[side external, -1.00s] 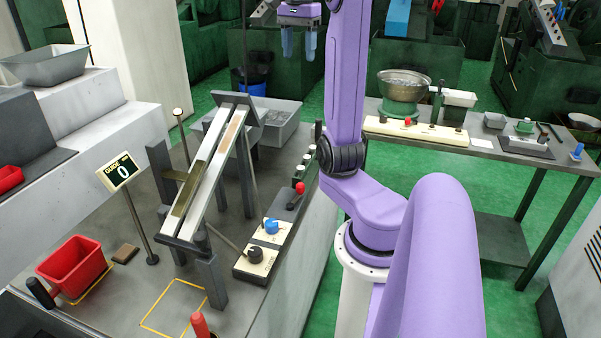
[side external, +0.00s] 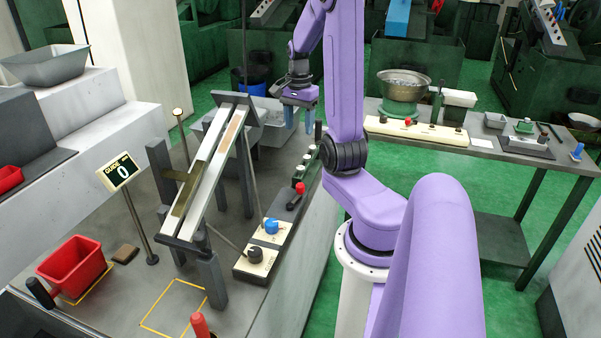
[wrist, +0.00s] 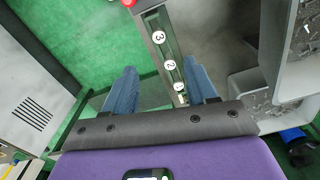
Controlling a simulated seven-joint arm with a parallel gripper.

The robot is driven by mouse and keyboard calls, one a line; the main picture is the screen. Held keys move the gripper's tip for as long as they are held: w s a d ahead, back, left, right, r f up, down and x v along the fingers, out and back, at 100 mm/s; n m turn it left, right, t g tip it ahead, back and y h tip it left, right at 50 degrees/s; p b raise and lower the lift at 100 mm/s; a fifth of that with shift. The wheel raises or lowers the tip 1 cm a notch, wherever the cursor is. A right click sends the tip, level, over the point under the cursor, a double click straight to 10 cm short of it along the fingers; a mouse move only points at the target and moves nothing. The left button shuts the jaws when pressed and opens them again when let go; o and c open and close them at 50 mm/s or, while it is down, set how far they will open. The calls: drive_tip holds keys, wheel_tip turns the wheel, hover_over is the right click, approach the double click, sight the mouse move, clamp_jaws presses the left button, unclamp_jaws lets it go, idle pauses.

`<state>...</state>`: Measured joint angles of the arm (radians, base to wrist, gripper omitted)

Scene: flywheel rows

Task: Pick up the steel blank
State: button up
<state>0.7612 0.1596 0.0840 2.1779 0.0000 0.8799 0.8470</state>
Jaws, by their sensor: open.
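No single steel blank can be made out for certain in either view. The grey bin (side external: 280,134) behind the sloped rails holds small grey pieces, too small to tell apart; its wall also shows at the right of the wrist view (wrist: 298,84). My gripper (side external: 301,118) is open, blue fingers pointing down, near that bin and the far end of the bench. In the wrist view my gripper (wrist: 160,66) has its fingers spread, with nothing seen between them except a dark green strip (wrist: 161,39) beyond, carrying round white marks 1, 2 and 3.
The sloped rails (side external: 205,178) stand on the bench left of my gripper. A control box (side external: 262,247) with knobs and a red-topped lever (side external: 299,189) is nearer. A red bin (side external: 73,266) and a counter sign reading 0 (side external: 123,186) are at the left.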

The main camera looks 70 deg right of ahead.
hover_over(300, 167)
drive_tip(key=f, duration=0.8)
drive_tip(key=shift+a+f, duration=0.1)
drive_tip(key=shift+a, duration=0.1)
drive_tip(key=shift+s+d+f, duration=0.1)
drive_tip(key=shift+f, duration=2.5)
drive_tip(key=shift+c, duration=0.3)
drive_tip(key=c, duration=1)
